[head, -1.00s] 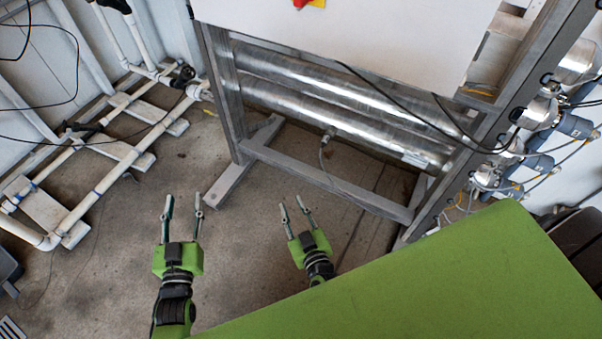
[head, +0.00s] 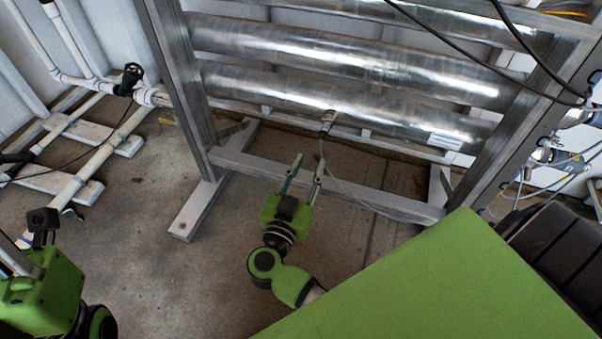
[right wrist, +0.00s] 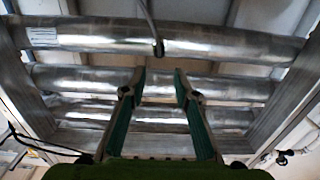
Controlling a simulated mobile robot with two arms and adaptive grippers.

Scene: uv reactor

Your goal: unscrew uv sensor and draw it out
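The UV sensor (head: 328,120) is a small metal fitting with a cable on the lower side of a shiny steel tube. It also shows in the right wrist view (right wrist: 158,47), with its cable running up out of the picture. My right gripper (head: 307,164) is open and empty, with its fingers pointing toward the sensor from in front and below. In the right wrist view its two fingertips (right wrist: 159,75) are apart, and the sensor appears above the gap between them. My left gripper (head: 42,292) is at the lower left, partly cut off by the picture edge, so its fingertips cannot be judged.
Steel tubes (head: 360,60) run across a metal frame. A lower crossbar (head: 330,188) and a frame foot (head: 197,210) are close to the right gripper. The sensor's cable (head: 352,199) hangs to the crossbar. White pipes (head: 95,160) stand at left.

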